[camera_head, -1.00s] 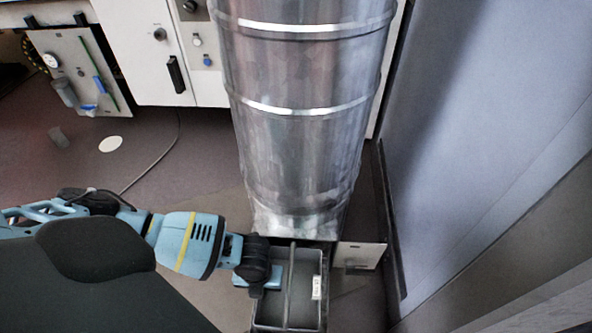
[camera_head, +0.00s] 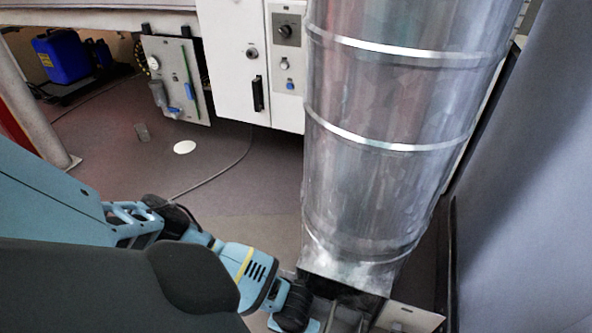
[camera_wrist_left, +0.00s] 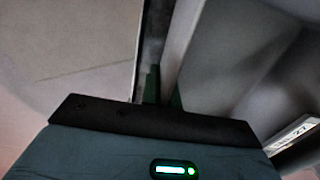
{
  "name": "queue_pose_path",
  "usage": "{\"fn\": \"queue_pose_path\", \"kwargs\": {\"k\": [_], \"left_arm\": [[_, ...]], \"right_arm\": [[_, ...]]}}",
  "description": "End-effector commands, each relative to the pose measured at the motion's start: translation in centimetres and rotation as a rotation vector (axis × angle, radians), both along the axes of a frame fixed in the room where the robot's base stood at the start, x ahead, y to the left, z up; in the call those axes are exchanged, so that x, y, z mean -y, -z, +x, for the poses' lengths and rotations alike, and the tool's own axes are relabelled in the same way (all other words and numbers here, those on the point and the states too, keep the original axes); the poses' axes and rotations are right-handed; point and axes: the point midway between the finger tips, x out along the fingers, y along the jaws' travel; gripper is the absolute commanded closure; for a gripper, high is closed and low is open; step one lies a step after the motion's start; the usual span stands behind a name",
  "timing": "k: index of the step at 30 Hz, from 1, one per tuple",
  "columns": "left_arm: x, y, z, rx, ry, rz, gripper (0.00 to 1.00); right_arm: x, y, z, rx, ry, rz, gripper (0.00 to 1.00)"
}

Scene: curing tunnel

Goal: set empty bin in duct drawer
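The grey bin (camera_head: 346,318) shows only in part at the bottom edge of the head view, at the foot of the metal duct (camera_head: 375,190). In the left wrist view its grey wall (camera_wrist_left: 230,50) and a white label (camera_wrist_left: 292,134) marked 27 show close up. My left gripper (camera_head: 308,325) is at the bin's left side in the head view, partly cut off. In the left wrist view my dark green fingers (camera_wrist_left: 164,93) lie around a thin grey edge of the bin; I cannot tell whether they press on it. The drawer is mostly hidden, and my right gripper is out of view.
A pale plate (camera_head: 408,318) stands right of the bin. A white cabinet (camera_head: 235,60) with knobs and a black handle is behind, left of the duct. A grey panel (camera_head: 525,190) closes the right side.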

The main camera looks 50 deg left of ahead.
Motion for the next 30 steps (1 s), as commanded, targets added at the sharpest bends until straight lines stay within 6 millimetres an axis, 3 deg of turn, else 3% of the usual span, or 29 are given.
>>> {"fn": "queue_pose_path", "kwargs": {"k": [11, 24, 27, 30], "left_arm": [[0.1, 4.8, 0.0, 0.0, 0.001, 0.0, 1.0], [0.0, 5.3, 0.0, 0.001, 0.001, -0.001, 1.0], [0.0, 5.2, 0.0, 0.0, 0.001, 0.0, 0.84], [0.0, 5.2, 0.0, 0.0, 0.001, 0.0, 0.76]], "right_arm": [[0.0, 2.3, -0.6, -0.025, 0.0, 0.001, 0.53], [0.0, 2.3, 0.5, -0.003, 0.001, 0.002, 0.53], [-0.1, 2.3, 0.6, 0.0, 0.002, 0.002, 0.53], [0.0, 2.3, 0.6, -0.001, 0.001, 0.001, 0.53]]}}
